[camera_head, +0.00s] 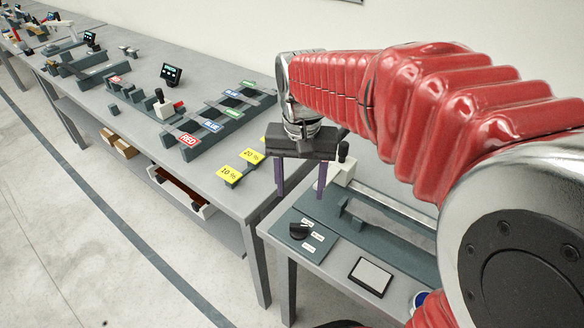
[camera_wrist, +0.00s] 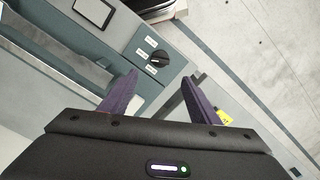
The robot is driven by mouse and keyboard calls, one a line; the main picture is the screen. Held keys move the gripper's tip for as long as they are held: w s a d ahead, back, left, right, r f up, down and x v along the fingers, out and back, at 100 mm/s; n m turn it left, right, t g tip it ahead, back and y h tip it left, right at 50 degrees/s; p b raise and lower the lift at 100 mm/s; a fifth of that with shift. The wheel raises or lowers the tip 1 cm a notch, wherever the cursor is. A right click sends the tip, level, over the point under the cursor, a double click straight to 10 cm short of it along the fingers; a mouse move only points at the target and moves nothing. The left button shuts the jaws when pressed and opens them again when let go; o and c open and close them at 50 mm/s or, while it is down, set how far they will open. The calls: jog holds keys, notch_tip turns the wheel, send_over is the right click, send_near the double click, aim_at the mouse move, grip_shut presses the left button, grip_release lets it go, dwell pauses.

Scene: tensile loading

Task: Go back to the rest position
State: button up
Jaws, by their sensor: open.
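My gripper (camera_head: 300,186) hangs from my red arm with its two purple fingers apart and pointing down. It is open and empty, above the near left edge of the small grey bench in the head view. In the wrist view my gripper (camera_wrist: 158,92) also shows apart fingers with nothing between them. A black rotary knob (camera_head: 299,231) with white labels sits on the blue-grey machine plate just below and in front of the fingers. The knob (camera_wrist: 160,57) also shows beyond the fingertips in the wrist view, not touched.
A framed pale pad (camera_head: 371,275) lies on the small bench (camera_head: 292,258). A black-topped post (camera_head: 343,158) stands close behind my gripper. The long table (camera_head: 215,98) holds red, blue and green labelled racks and yellow 10% and 20% tags (camera_head: 230,174). Floor at left is clear.

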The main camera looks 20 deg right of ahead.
jog(key=shift+r, duration=0.3)
dwell(0.4)
jog(key=s+r+n+t, duration=0.2)
jog(key=s+n+t, duration=0.2)
jog(key=s, duration=0.7)
jog(key=shift+a+n+t, duration=0.3)
jog(key=shift+n+t, duration=0.1)
jog(key=shift+t, duration=0.4)
jog(key=shift+s+r, duration=0.1)
